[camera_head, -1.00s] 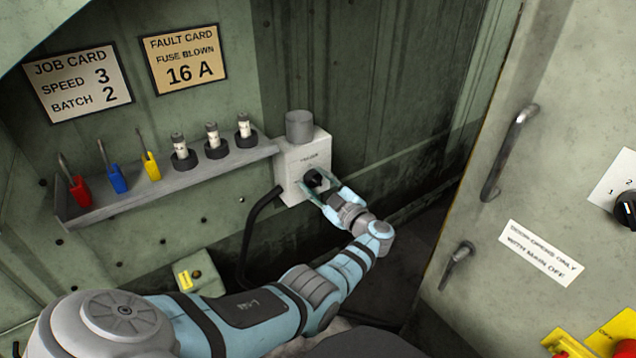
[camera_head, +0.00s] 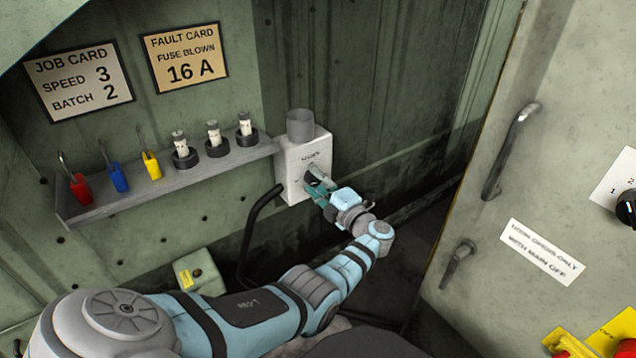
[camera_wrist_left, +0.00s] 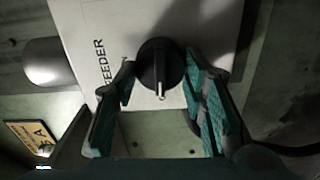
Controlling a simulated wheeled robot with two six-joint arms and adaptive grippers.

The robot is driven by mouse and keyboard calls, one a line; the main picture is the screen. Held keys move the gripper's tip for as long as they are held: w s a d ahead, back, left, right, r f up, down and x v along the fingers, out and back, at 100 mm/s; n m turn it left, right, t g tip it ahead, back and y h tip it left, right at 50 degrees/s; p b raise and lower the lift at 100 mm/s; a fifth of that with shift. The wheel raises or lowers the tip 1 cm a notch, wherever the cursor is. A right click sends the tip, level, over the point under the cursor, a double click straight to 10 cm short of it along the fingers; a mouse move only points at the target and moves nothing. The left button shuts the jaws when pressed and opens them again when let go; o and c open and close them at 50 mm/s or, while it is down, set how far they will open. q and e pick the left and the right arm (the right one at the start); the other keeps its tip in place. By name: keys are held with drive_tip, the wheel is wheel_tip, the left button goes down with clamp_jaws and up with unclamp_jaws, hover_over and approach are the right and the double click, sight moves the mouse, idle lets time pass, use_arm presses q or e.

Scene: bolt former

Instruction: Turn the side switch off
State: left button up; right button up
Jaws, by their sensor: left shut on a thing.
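The side switch is a white box (camera_head: 292,172) marked FEEDER on the green wall, with a black rotary knob (camera_wrist_left: 158,60) on its face. In the wrist view the knob's pale pointer line points down the picture, and the lettering runs sideways. My left gripper (camera_head: 316,186) is at the box, with its teal-padded fingers on either side of the knob in the wrist view (camera_wrist_left: 160,74). It is shut on the knob. In the head view the fingers hide most of the knob. My right gripper is not in view.
A grey shelf (camera_head: 95,208) with coloured holders and several fuses is left of the box. A black cable (camera_head: 248,232) hangs below it. A grey cabinet door with a handle (camera_head: 510,150) stands to the right. A small yellow-labelled box (camera_head: 201,272) is low on the wall.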

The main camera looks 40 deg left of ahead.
use_arm(q)
drive_tip(key=shift+n, duration=0.4)
drive_tip(key=o, duration=1.2)
drive_tip(key=shift+c, duration=0.2)
drive_tip(key=v, duration=0.7)
drive_tip(key=shift+d, duration=0.3)
drive_tip(key=shift+s+r, duration=0.1)
